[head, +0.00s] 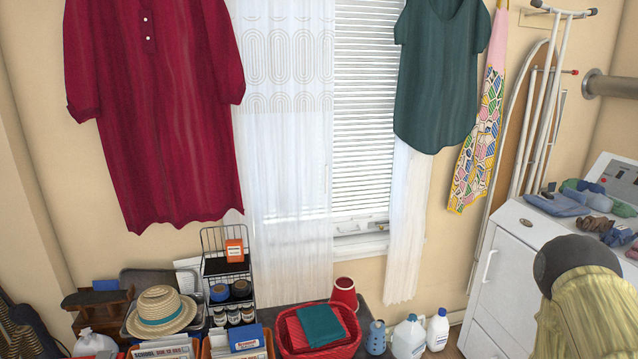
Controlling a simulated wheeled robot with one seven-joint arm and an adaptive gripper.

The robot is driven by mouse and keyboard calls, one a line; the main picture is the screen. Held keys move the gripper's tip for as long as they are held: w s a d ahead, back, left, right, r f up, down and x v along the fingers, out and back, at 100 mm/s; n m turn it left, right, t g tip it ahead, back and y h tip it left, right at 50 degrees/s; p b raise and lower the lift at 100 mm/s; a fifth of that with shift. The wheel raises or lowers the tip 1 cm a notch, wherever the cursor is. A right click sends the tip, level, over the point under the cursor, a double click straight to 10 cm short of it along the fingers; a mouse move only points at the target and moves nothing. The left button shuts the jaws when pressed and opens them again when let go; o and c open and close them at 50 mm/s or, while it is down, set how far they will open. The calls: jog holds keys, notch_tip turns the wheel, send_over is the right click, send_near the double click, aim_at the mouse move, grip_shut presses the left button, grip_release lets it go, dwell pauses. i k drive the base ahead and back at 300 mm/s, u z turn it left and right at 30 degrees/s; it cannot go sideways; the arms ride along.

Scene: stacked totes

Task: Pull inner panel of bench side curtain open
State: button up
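A sheer white curtain hangs in two panels over a window with white blinds (362,150). The left panel (290,180) is wide, with rows of oval loop patterns near its top, and covers the left part of the window. Its lower end hangs behind the wire rack and red basket. The right panel (408,225) is narrow and hangs at the window's right edge, its upper part hidden by a teal shirt. The blinds show between the panels. Which panel is the bench side one is not clear. My gripper is not in view.
A red tunic (155,110) hangs at left, the teal shirt (440,75) at right. A wire rack (229,270), straw hat (161,310), red basket (320,345) and red cup (343,292) crowd below. Bottles (409,335) stand right of them.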

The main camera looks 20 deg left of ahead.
aim_at(312, 23)
jog(key=u, duration=0.9)
jog(key=i, duration=0.7)
jog(key=z, duration=0.05)
